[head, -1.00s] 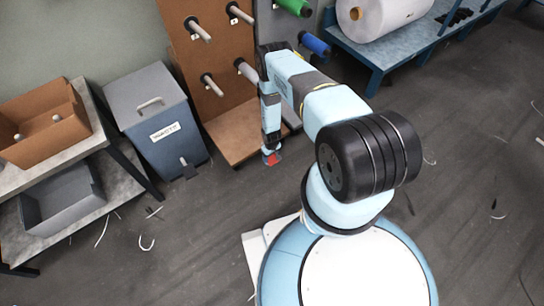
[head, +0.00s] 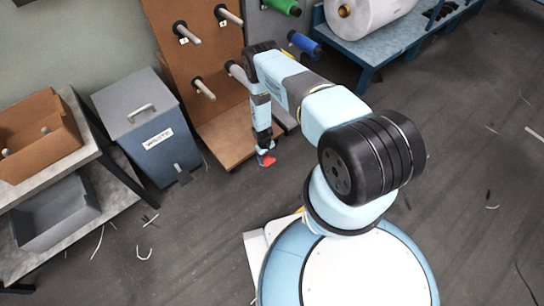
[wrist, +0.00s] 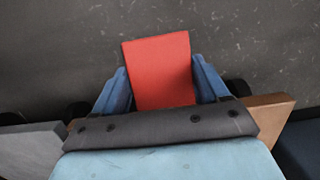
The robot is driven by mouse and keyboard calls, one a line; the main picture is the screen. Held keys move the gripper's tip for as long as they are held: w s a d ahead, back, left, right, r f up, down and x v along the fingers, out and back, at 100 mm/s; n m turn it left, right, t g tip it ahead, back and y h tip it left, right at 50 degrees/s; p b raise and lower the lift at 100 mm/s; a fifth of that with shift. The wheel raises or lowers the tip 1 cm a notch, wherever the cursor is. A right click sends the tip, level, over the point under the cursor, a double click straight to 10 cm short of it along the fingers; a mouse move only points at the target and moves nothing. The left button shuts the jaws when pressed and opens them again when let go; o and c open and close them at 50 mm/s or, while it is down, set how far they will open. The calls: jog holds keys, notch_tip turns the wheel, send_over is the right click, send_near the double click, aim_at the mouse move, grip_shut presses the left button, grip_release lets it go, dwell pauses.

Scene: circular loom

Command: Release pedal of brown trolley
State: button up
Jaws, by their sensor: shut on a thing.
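The brown trolley (head: 165,22) has an upright board with several pegs and a low base (head: 225,139). My gripper (head: 265,154) is low down, just off the front right side of that base. It is shut on a red pedal (wrist: 160,82), a flat plate between the two blue fingers in the wrist view. Only a small red patch of it shows in the head view. How the pedal joins the trolley is hidden by my gripper and arm.
A blue-grey waste bin (head: 158,143) stands left of the trolley. A grey bench (head: 84,152) with a brown box (head: 60,140) and a grey tray (head: 55,218) is farther left. A blue rack (head: 368,48) with a white roll is at the back right. The floor on the right is mostly clear.

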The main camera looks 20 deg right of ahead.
jog(key=shift+w+r, duration=0.15)
jog(key=shift+r, duration=1.05)
jog(key=shift+w+a, duration=0.1)
jog(key=o, duration=1.2)
jog(key=shift+w, duration=0.1)
jog(key=o, duration=0.3)
jog(key=shift+s, duration=0.2)
jog(key=r, duration=0.4)
jog(key=w+r, duration=0.1)
jog(key=r, duration=0.8)
jog(key=shift+w+a+r, duration=0.25)
jog(key=shift+w+a, duration=0.1)
jog(key=shift+w+r, duration=0.1)
